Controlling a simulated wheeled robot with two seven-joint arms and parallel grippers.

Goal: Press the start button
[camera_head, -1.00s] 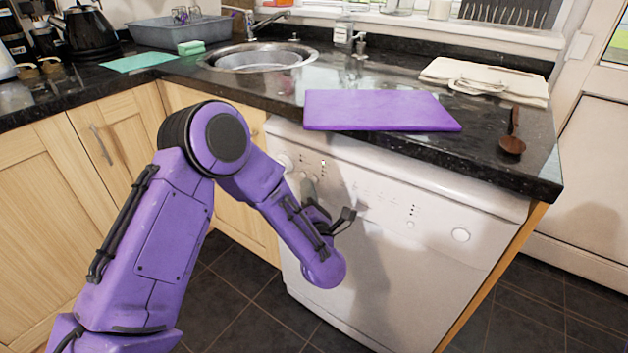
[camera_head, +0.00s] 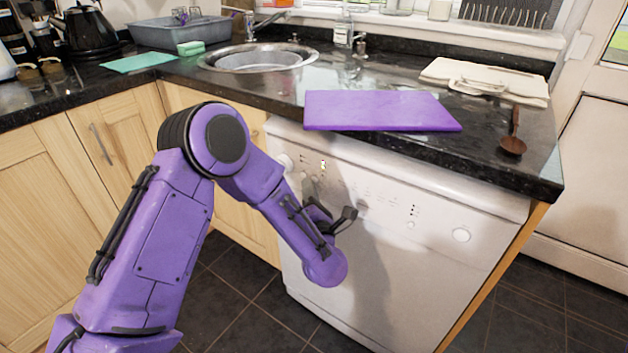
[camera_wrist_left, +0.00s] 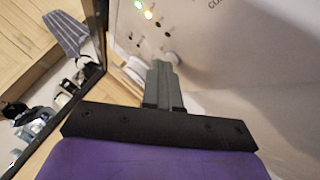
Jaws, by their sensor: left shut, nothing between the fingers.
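The white dishwasher (camera_head: 400,265) stands under the counter, with small buttons and indicator lights along its upper front panel. My left gripper (camera_head: 311,178) is in front of the left part of this panel, partly hidden by my own wrist. In the left wrist view the two grey fingers (camera_wrist_left: 160,64) are shut together and empty. Their tips are close to a small round button (camera_wrist_left: 172,58) on the panel; I cannot tell whether they touch it. The button's label is not readable.
A purple board (camera_head: 380,110) lies on the dark counter above the dishwasher, near its front edge. A brown spoon (camera_head: 513,143) and a folded cloth (camera_head: 485,80) lie to the right. The sink (camera_head: 258,57) is behind. Wooden cupboards (camera_head: 115,135) stand at the left.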

